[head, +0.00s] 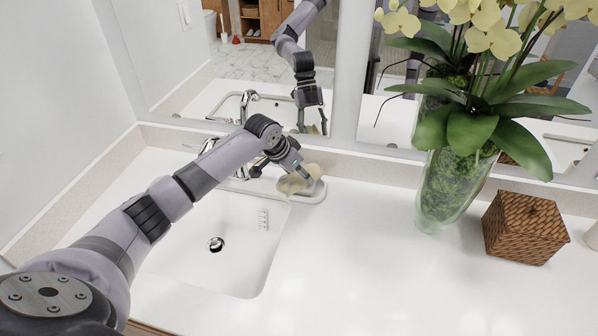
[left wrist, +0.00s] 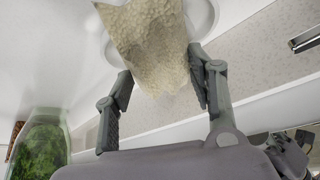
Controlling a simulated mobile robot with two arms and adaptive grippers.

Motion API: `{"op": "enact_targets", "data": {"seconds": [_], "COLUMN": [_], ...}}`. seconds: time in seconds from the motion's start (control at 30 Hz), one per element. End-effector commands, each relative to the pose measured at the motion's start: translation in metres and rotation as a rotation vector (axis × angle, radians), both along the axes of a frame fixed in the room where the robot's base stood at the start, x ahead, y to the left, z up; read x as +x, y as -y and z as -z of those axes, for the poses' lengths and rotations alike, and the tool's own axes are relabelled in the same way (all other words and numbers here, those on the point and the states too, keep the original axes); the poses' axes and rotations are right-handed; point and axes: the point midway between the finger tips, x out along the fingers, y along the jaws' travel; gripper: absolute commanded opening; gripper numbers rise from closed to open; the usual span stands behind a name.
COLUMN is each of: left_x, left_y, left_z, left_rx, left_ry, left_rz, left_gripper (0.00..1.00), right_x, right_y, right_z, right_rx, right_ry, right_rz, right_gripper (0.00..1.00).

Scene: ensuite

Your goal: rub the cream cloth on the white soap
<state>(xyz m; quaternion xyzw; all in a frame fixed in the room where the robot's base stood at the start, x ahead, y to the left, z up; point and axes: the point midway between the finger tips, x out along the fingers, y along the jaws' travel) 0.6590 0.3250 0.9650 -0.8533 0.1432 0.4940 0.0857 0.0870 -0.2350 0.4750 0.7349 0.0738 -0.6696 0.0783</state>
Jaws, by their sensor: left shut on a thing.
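The cream cloth (head: 299,180) is in my left gripper (head: 281,172), over a white dish (head: 314,196) on the counter behind the sink's right rim. In the left wrist view the cloth (left wrist: 150,45) hangs between the fingers of the left gripper (left wrist: 161,72) and hides much of the dish (left wrist: 203,18). I cannot make out the white soap apart from the white dish; the cloth may cover it. Whether the cloth touches anything below cannot be told. My right gripper is not in view.
The white sink basin (head: 215,244) lies left of the dish, with a chrome faucet (head: 209,146) behind it. A glass vase (head: 448,185) with orchids and a woven brown box (head: 524,228) stand at the right. The front middle counter (head: 350,270) is clear. A mirror backs the counter.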

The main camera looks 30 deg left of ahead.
Motion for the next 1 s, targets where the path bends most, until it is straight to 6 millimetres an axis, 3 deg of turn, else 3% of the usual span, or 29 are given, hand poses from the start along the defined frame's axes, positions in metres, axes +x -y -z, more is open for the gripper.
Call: {"op": "enact_targets", "data": {"seconds": [1.0], "left_x": [-0.0002], "left_y": [0.0002], "left_z": [0.0104], "left_rx": [0.0], "left_ry": [-0.001], "left_rz": [0.0], "left_gripper": [0.29], "right_x": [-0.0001], "right_y": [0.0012], "right_z": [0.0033], "right_rx": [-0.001], "right_ry": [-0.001], "right_rz": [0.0], "right_gripper": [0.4]}}
